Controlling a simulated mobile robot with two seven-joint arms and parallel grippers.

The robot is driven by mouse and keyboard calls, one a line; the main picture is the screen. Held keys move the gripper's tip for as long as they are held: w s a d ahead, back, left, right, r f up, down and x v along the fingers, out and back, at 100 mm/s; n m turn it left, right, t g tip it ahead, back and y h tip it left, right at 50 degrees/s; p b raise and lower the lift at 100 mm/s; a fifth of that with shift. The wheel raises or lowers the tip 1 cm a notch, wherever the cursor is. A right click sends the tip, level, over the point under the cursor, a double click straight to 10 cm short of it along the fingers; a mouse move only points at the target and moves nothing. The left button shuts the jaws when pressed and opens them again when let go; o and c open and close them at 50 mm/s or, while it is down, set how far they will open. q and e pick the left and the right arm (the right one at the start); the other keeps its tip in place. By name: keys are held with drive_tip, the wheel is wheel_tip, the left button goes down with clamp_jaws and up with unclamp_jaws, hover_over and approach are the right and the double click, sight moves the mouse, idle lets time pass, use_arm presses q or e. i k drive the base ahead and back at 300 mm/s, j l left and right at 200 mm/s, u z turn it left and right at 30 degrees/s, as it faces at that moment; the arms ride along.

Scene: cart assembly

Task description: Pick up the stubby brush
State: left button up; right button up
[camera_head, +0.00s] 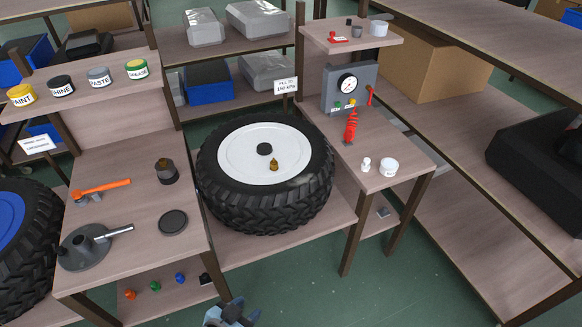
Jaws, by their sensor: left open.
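I cannot tell for certain which thing is the stubby brush. A short dark cylinder with a brownish top (166,171) stands upright at the back right of the left table and may be it. A small white upright piece (366,164) stands on the right bench beside a white jar (389,167). My left gripper (236,312) shows at the bottom edge, open, low in front of the shelves and apart from these things. Its lower part is cut off by the frame. My right gripper is not in view.
The left table (140,218) holds an orange-handled tool (104,188), a grey disc tool (86,247) and a dark round lid (173,221). A large white-rimmed wheel (266,172) lies flat in the middle. Green floor (300,290) is clear in front.

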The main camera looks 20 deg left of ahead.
sight(365, 166)
drive_tip(key=i+z, duration=0.3)
drive_tip(key=i, duration=0.5)
drive_tip(key=i+j+z, duration=0.1)
drive_tip(key=i+z, duration=0.2)
drive_tip(key=i, duration=0.45)
